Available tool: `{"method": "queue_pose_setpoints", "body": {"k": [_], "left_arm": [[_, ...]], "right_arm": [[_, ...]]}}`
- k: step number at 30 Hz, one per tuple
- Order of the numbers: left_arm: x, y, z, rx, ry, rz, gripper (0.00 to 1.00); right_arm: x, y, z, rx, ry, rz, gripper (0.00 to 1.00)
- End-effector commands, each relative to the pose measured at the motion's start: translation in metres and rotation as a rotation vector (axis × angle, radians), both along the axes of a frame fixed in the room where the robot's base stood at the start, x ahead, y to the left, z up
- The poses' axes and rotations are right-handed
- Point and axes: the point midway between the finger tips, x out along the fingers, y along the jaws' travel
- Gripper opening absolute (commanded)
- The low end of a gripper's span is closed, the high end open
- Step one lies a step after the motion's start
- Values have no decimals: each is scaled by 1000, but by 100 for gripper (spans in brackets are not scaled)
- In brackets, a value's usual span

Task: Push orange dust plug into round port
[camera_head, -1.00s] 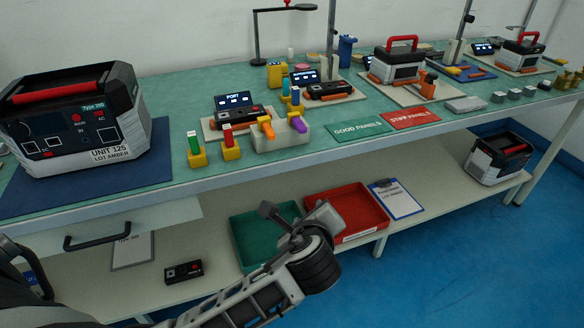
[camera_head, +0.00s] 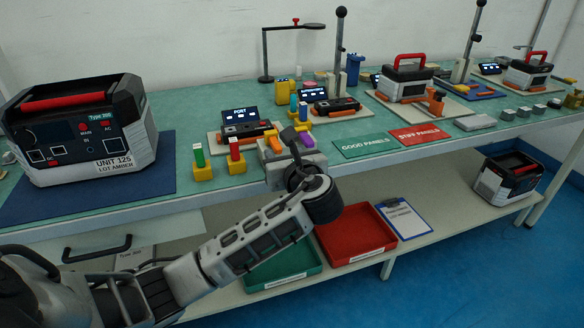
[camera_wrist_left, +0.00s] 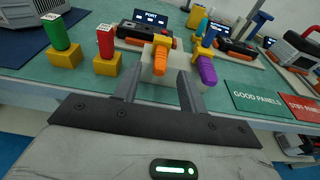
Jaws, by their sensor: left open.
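The orange dust plug (camera_head: 276,145) leans in a pale block near the table's front edge, beside a purple plug (camera_head: 307,139). In the left wrist view the orange plug (camera_wrist_left: 161,52) stands just beyond and between my finger tips. My left gripper (camera_head: 292,137) is open and empty in front of the pale block; the same gripper (camera_wrist_left: 160,84) shows both fingers apart. The black panel unit (camera_head: 245,130) under the PORT screen (camera_head: 240,113) stands behind the block. I cannot make out which opening is the round port. My right gripper is not in view.
Green (camera_head: 199,163) and red (camera_head: 235,156) pegs stand in yellow blocks to the left. The UNIT 125 case (camera_head: 85,125) sits on a blue mat. Flat green (camera_head: 367,145) and red (camera_head: 420,134) panel mats lie to the right. Trays (camera_head: 370,235) are on the lower shelf.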

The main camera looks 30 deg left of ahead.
Motion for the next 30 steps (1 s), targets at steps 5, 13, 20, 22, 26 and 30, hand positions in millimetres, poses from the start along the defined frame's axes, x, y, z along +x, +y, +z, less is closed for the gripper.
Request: {"method": "queue_pose_setpoints", "body": {"k": [5, 13, 20, 22, 26, 30], "left_arm": [[19, 23, -7, 1, 0, 3, 42], [32, 38, -10, 0, 0, 0, 42], [32, 38, -10, 0, 0, -1, 42], [32, 38, -10, 0, 0, -1, 36], [32, 38, -10, 0, 0, -1, 0], [32, 38, -10, 0, 0, -1, 2]], "right_arm": [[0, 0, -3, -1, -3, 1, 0], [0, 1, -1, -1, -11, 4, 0], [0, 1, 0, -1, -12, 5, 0], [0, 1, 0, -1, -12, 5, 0], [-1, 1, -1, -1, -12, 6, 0], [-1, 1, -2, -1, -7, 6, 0]]}}
